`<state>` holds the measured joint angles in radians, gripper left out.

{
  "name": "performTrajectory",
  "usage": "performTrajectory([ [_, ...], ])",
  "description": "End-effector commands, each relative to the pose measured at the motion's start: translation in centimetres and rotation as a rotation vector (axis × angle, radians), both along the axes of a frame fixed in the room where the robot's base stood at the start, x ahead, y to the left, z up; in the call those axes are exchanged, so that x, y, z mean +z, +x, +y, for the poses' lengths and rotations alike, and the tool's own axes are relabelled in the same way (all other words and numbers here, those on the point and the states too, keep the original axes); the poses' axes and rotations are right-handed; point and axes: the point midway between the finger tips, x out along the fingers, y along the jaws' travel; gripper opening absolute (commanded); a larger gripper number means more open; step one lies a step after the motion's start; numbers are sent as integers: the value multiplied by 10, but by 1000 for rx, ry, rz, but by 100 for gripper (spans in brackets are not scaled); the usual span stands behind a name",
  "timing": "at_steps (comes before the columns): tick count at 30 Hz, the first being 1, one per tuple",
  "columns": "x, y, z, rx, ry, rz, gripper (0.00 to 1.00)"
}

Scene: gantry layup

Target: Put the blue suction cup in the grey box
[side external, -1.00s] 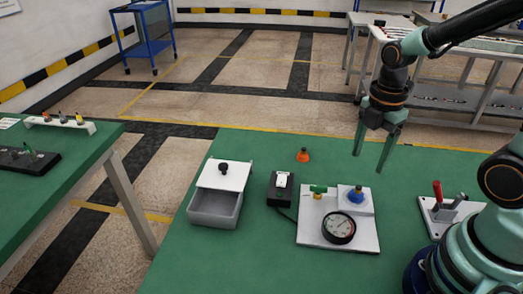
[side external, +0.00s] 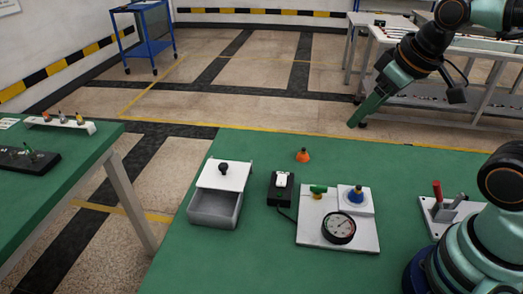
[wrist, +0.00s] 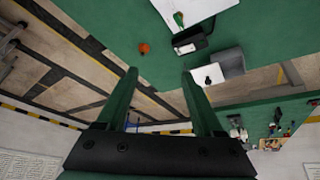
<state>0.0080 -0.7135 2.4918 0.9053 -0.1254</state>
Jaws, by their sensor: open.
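The blue suction cup (side external: 356,194) stands on a small white pad at the right rear of a white panel (side external: 310,239) in the side external view. I do not see it in the wrist view. The grey box (side external: 212,214) sits left of the panel, its front part open. A white lid (side external: 233,178) with a black knob covers its rear; box (wrist: 232,61) and lid also show in the wrist view. My gripper (side external: 352,124) is raised beyond the green table's far edge, away from cup and box. Its fingers (wrist: 158,72) are apart and empty.
The panel also carries a round gauge (side external: 339,228) and a green-handled valve (side external: 318,190). A black switch box (side external: 281,188) stands between it and the grey box. An orange cup (side external: 303,156) is behind. A red-handled clamp (side external: 438,194) is at the right.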

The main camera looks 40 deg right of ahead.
Motion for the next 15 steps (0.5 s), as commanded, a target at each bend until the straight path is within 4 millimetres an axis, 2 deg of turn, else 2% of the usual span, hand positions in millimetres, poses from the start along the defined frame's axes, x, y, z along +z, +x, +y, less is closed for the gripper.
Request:
performTrajectory([
  [2,4,0,2,-59,32,-23,65],
  [3,5,0,2,-79,44,-29,57],
  [15,6,0,2,-105,58,-34,57],
])
